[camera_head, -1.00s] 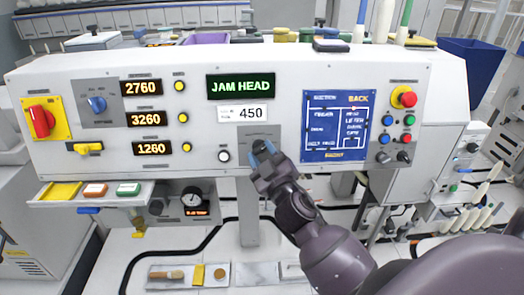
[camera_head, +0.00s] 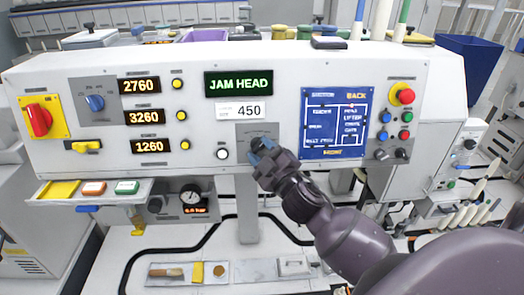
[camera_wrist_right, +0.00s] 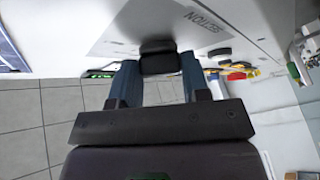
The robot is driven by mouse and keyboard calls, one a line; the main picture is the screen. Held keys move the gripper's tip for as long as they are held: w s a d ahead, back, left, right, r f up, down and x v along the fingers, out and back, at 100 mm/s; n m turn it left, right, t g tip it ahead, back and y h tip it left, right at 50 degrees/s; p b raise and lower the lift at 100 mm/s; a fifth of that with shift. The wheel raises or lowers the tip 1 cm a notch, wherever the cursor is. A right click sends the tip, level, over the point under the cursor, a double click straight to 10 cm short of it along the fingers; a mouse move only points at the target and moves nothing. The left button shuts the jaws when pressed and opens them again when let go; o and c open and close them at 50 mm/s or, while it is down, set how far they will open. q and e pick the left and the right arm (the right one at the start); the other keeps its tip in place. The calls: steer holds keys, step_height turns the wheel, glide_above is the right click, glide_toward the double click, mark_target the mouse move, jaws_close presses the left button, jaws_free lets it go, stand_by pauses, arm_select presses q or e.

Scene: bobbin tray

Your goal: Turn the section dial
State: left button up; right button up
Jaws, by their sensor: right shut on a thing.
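The section dial is a black knob (camera_head: 262,142) on a grey plate low in the middle of the white control panel. It also shows as a dark knob (camera_wrist_right: 158,57) in the right wrist view, near the printed word SECTION. My right gripper (camera_head: 262,153) reaches up to the panel from below right. Its two blue fingers (camera_wrist_right: 157,72) are shut on the knob, one on each side. The fingers and wrist hide part of the knob and plate in the head view. My left gripper is in neither current view.
Left of the dial are a white button (camera_head: 222,154), a blue selector (camera_head: 95,103) and a red rotary switch (camera_head: 39,121). A blue diagram screen (camera_head: 335,123) and a red stop button (camera_head: 406,96) are to the right. A green JAM HEAD display (camera_head: 238,83) is above.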

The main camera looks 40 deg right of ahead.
steer(key=o, duration=0.9)
steer(key=shift+s+a+f+b, duration=0.1)
steer(key=shift+s+f+b, duration=0.25)
steer(key=shift+s, duration=1.4)
steer(key=shift+s+a+f+b, duration=0.1)
steer(key=shift+s+f+b, duration=0.3)
steer(key=shift+s, duration=1.4)
steer(key=shift+s+a+f+b, duration=0.15)
steer(key=shift+s+b, duration=0.35)
steer(key=shift+s, duration=1.25)
